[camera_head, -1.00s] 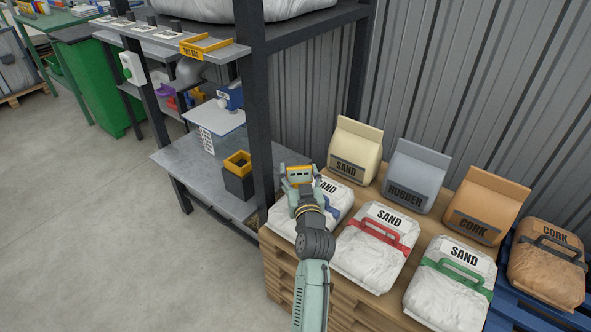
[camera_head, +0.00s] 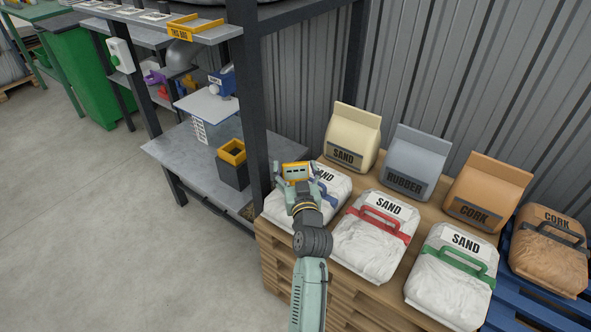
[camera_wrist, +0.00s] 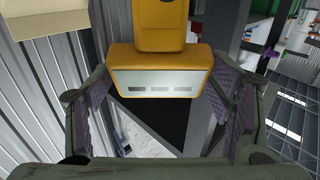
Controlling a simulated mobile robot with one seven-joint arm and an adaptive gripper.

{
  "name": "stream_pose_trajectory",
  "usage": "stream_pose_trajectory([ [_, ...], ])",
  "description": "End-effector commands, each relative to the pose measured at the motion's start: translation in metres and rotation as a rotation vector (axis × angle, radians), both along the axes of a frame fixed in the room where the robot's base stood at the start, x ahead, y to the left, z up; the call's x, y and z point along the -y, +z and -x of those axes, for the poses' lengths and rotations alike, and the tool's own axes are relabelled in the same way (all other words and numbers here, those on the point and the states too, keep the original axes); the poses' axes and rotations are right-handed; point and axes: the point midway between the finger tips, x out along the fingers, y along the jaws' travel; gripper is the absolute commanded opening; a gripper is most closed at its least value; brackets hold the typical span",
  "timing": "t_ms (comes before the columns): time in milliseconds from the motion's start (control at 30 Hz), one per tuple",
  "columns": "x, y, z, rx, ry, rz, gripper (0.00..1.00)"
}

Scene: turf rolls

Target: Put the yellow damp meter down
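The yellow damp meter (camera_head: 296,170) is in my gripper (camera_head: 298,182), held up in front of the blue-handled sand bag in the head view. In the wrist view the meter (camera_wrist: 160,70) shows a yellow body with a pale display strip. It sits between the purple-padded fingers of my gripper (camera_wrist: 160,95), whose tips close on its two sides. The meter is clear of the bags and shelf as far as I can see. The finger contact is partly hidden by the meter.
White sand bags with red (camera_head: 375,236) and green (camera_head: 452,275) handles lie on a wooden pallet stack. Upright sand, rubber and cork bags stand behind. A shelf rack (camera_head: 180,155) at left holds a yellow-rimmed dark box (camera_head: 236,174) and, higher, a yellow "THIS BAG" frame (camera_head: 194,28).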

Motion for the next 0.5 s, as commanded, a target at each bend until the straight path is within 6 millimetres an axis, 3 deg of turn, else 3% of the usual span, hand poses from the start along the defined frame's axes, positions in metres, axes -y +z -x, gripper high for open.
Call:
stream_pose_trajectory([
  [433,0.0000,0.0057,-0.0001,0.001,0.000,0.000,0.81],
  [500,0.0017,-0.0002,0.0085,0.000,-0.001,0.000,0.81],
])
